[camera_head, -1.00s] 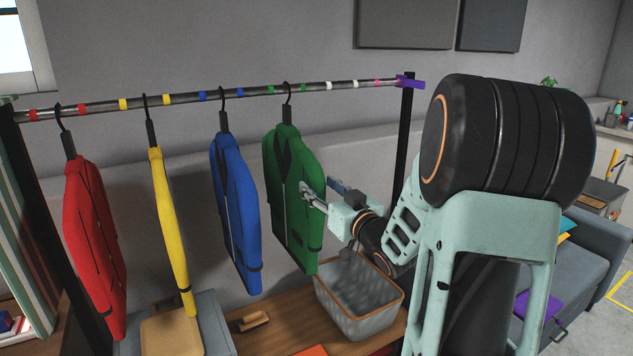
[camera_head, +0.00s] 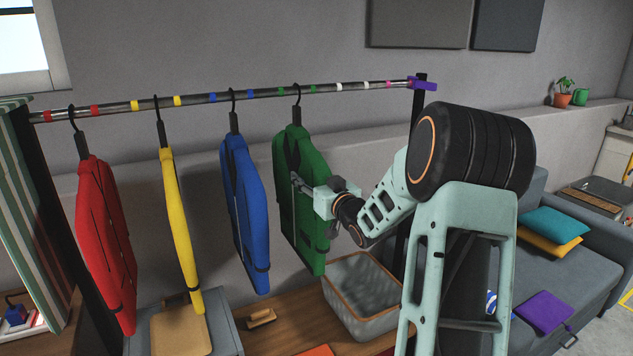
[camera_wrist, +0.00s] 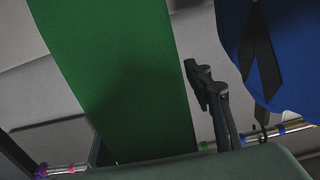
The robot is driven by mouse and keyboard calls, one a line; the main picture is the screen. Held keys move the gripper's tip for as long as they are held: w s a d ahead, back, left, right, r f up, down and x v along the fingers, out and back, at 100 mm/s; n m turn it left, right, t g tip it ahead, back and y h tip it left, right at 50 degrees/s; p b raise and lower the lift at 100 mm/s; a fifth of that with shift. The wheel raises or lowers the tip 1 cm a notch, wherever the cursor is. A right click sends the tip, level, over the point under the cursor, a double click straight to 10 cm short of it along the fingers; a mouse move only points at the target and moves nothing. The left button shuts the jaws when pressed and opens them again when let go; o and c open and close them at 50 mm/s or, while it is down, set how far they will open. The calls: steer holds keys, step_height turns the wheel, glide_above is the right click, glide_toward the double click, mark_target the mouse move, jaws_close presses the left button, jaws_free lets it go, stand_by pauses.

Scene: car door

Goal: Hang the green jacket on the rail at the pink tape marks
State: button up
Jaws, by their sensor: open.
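The green jacket (camera_head: 307,225) hangs from the rail (camera_head: 325,87) on a black hook between two green tape marks. It is the rightmost jacket. A pink tape mark (camera_head: 389,83) shows near the rail's right end, beside the purple end piece (camera_head: 424,84); the stretch of rail there is empty. My gripper (camera_head: 299,184) is open at the jacket's upper half, its fingers over the jacket's face. In the wrist view the jacket (camera_wrist: 120,80) fills the left middle, with a dark finger (camera_wrist: 220,108) beside its right edge. I cannot tell whether the other finger is behind the cloth.
A blue jacket (camera_head: 245,215) hangs close on the left, then a yellow (camera_head: 177,230) and a red one (camera_head: 105,235). A grey bin (camera_head: 362,300) stands below on the wooden bench (camera_head: 290,325). A black post (camera_head: 401,235) supports the rail's right end.

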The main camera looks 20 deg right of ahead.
steer(key=shift+w, duration=0.35)
steer(key=shift+c, duration=0.5)
jaws_close()
steer(key=shift+r, duration=0.1)
steer(key=shift+r, duration=0.45)
steer(key=shift+f, duration=0.2)
steer(key=shift+f+b, duration=0.25)
steer(key=shift+b, duration=0.2)
